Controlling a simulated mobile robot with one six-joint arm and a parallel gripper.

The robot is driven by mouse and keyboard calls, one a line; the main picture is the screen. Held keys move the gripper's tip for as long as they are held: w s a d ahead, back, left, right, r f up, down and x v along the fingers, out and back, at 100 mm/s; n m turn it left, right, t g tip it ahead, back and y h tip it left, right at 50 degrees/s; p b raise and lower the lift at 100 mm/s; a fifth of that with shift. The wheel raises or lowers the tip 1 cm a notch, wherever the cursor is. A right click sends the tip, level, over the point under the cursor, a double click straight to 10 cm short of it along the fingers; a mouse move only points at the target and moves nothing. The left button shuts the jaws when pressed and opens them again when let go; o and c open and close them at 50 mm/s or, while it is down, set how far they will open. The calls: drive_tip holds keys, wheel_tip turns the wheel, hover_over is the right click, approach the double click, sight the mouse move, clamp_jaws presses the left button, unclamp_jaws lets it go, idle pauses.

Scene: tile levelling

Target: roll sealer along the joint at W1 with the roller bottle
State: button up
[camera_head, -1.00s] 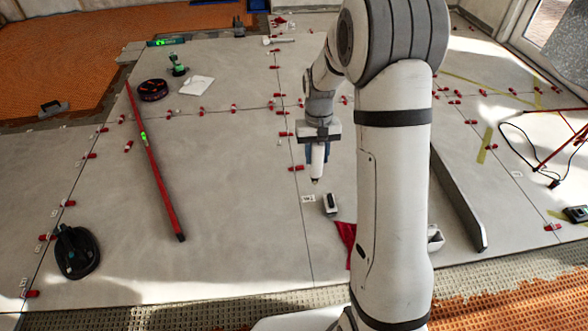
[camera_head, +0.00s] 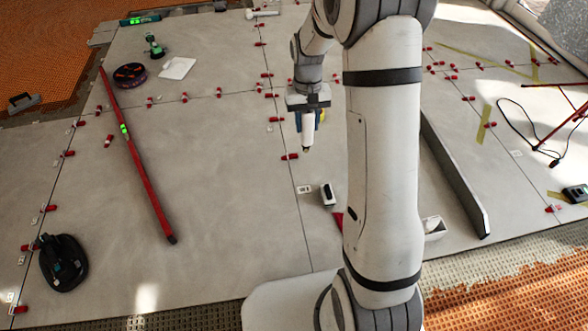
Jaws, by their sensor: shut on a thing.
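My gripper (camera_head: 308,112) is shut on the roller bottle (camera_head: 308,132), a white bottle held nearly upright with its narrow tip down. The tip is close to the long thin joint (camera_head: 297,205) between the grey tiles, beside a red clip (camera_head: 290,156). I cannot tell whether the tip touches the floor. A small white label (camera_head: 304,189) lies at this joint, nearer to me than the bottle; its text is too small to read. My arm hides part of the floor to the right.
A red straightedge (camera_head: 135,150) lies left, with a black suction cup (camera_head: 63,262) near front left. A long grey bar (camera_head: 455,180) lies right. Red clips dot other joints. Bare tile lies left of the joint.

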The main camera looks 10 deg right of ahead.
drive_tip(key=w+f+b, duration=0.2)
drive_tip(key=w+f, duration=0.3)
drive_tip(key=f, duration=0.5)
drive_tip(key=w+f+b, duration=0.1)
drive_tip(key=w+f, duration=0.4)
drive_tip(key=f, duration=0.4)
wheel_tip(320, 180, down, 27)
drive_tip(key=w+b, duration=0.2)
drive_tip(key=b, duration=0.3)
drive_tip(key=shift+w+b, duration=0.3)
drive_tip(key=shift+w, duration=0.1)
drive_tip(key=shift+s+f+b, duration=0.1)
drive_tip(key=shift+f+b, duration=0.4)
drive_tip(key=shift+b, duration=0.2)
drive_tip(key=shift+s, duration=0.15)
